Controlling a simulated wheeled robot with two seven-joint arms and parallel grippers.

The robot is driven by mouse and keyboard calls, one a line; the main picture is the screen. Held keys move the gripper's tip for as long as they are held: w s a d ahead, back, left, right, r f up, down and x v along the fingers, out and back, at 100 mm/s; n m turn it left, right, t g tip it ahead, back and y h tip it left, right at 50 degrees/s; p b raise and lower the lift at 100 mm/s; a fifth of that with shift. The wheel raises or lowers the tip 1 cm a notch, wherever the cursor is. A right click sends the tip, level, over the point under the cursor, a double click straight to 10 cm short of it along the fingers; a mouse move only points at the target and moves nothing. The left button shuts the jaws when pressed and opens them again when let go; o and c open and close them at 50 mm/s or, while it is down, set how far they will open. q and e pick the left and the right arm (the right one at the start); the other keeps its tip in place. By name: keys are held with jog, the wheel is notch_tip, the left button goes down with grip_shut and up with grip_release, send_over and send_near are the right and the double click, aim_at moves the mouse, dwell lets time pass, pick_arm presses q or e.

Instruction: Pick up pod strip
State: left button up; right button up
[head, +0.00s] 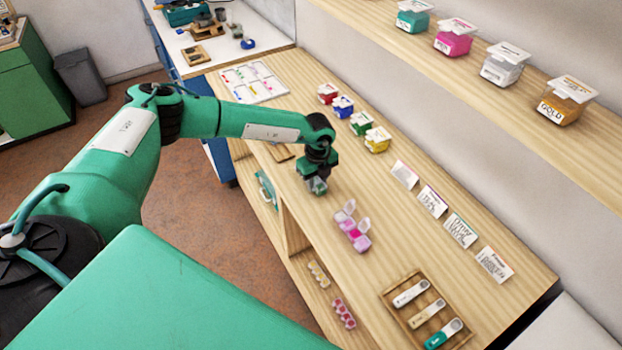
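A pink and purple pod strip (350,232) with raised clear lids lies on the wooden bench top. My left gripper (316,186) points down above the bench, up and to the left of this strip and apart from it in the picture. Its fingers are small and dark, so I cannot tell whether they are open or shut. Two more pod strips, one pale yellow (318,273) and one pink (343,313), sit on the lower shelf below the bench's front edge. My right gripper is out of view.
Red (327,93), blue (343,107), green (361,123) and yellow (377,140) pots stand behind the gripper. Several label cards (461,231) stand to the right. A wooden tray (388,300) holds spoon-like tools. A bead tray (230,76) lies farther back. Bench around the pink-purple strip is clear.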

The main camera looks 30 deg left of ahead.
pick_arm(q)
jog(key=shift+c, duration=0.9)
jog(key=shift+r, duration=0.1)
jog(key=shift+w+r, duration=0.1)
jog(key=shift+r, duration=0.45)
notch_tip(320, 180, up, 27)
jog(key=b, duration=0.2)
jog(key=shift+f, duration=0.1)
